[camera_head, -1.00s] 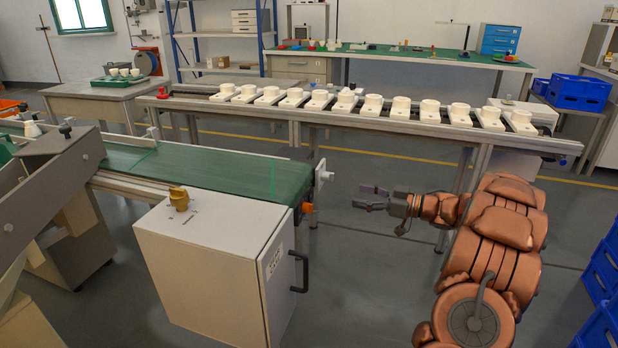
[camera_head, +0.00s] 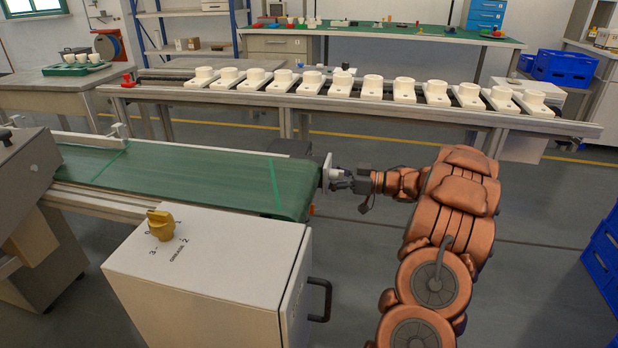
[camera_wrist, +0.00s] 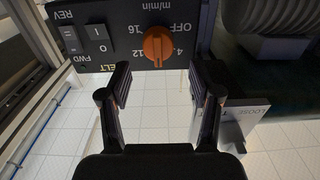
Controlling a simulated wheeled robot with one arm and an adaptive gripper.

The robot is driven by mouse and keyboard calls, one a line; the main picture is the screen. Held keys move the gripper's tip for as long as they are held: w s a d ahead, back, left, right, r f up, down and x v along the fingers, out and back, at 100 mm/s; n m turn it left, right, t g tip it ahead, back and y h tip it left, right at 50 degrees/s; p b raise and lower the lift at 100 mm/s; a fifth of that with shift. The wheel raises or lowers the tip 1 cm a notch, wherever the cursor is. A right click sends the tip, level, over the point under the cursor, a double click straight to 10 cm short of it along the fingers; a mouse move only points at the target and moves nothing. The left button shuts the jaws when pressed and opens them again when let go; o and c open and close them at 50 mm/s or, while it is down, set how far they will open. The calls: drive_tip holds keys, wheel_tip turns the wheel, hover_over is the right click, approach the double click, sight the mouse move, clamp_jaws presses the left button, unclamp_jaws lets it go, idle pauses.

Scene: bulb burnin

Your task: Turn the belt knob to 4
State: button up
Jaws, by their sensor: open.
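The belt knob (camera_wrist: 157,46) is orange and sits on a black panel (camera_wrist: 95,45) in the wrist view. The panel's lettering appears upside down, with OFF, 4, 12, 16 and m/min around the knob. I cannot tell which mark the knob points to. My gripper (camera_wrist: 160,88) is open and empty, its fingertips a little short of the knob and to either side of it. In the head view my gripper (camera_head: 343,180) is at the right end of the green conveyor belt (camera_head: 190,175), close to a white fitting. The panel face is hidden there.
A rocker switch (camera_wrist: 96,36) marked I and O is beside the knob. A white cabinet (camera_head: 215,275) with a yellow GREASE knob (camera_head: 160,225) and a dark handle (camera_head: 320,300) stands in front of the belt. A rail table (camera_head: 400,118) with white holders runs behind.

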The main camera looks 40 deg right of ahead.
drive_tip(key=shift+b+x, duration=0.5)
drive_tip(key=shift+x, duration=1.3)
drive_tip(key=shift+c, duration=0.4)
